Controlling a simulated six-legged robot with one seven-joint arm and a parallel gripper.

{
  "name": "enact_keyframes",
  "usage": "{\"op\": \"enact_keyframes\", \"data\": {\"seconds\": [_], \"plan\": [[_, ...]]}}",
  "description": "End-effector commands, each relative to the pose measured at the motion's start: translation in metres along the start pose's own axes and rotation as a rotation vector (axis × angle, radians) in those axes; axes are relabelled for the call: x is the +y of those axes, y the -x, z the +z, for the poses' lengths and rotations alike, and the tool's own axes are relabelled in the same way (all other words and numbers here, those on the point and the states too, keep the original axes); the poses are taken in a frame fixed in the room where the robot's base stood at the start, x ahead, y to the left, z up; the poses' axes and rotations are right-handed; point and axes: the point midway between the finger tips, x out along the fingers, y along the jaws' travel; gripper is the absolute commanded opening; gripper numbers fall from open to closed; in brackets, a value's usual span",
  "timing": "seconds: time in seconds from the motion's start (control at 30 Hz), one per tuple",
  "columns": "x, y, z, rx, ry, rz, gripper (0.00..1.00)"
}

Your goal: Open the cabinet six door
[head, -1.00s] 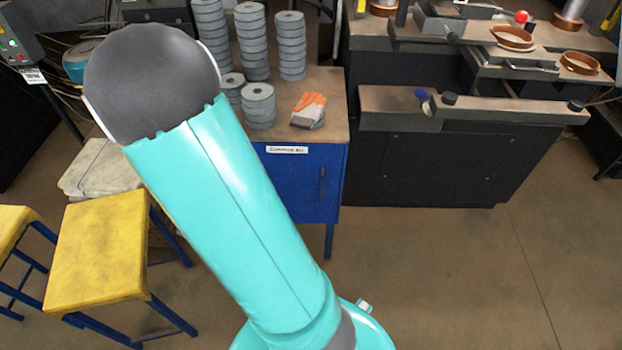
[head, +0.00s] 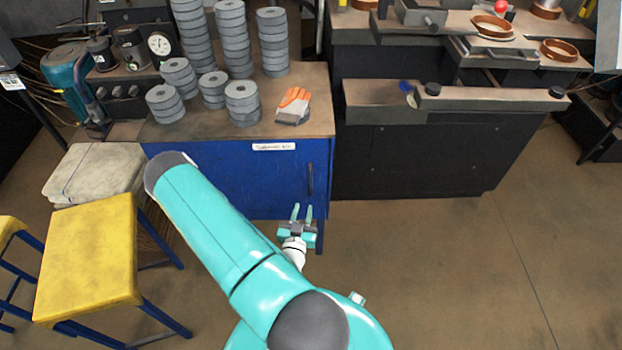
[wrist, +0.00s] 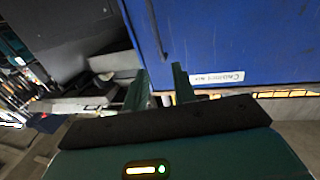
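The blue cabinet (head: 230,170) with a white label (head: 273,146) reading roughly "Cabinet six" stands under a wooden top. Its dark vertical handle (head: 310,180) is near the right edge of the door. My gripper (head: 302,212) is open and empty, just below and in front of the handle. In the wrist view the cabinet door (wrist: 225,40) fills the upper right, and the handle (wrist: 155,28) lies ahead of the two separated fingers (wrist: 160,85), apart from them. The door looks shut. My arm hides part of the door's lower left.
Stacks of grey discs (head: 232,40) and an orange-and-white glove (head: 293,105) sit on the cabinet top. A black machine base (head: 410,160) stands close to the right. A yellow stool (head: 88,250) stands at left. The floor at right is clear.

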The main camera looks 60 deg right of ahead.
Motion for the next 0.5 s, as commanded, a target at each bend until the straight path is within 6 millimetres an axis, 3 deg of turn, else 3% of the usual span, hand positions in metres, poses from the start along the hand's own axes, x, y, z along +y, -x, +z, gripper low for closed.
{"op": "enact_keyframes", "data": {"seconds": [0.23,0.5], "plan": [[0.003,-0.018,-0.001,0.015,0.006,-0.004,0.27],[0.003,-0.07,-0.002,0.015,0.004,-0.003,0.27]]}}
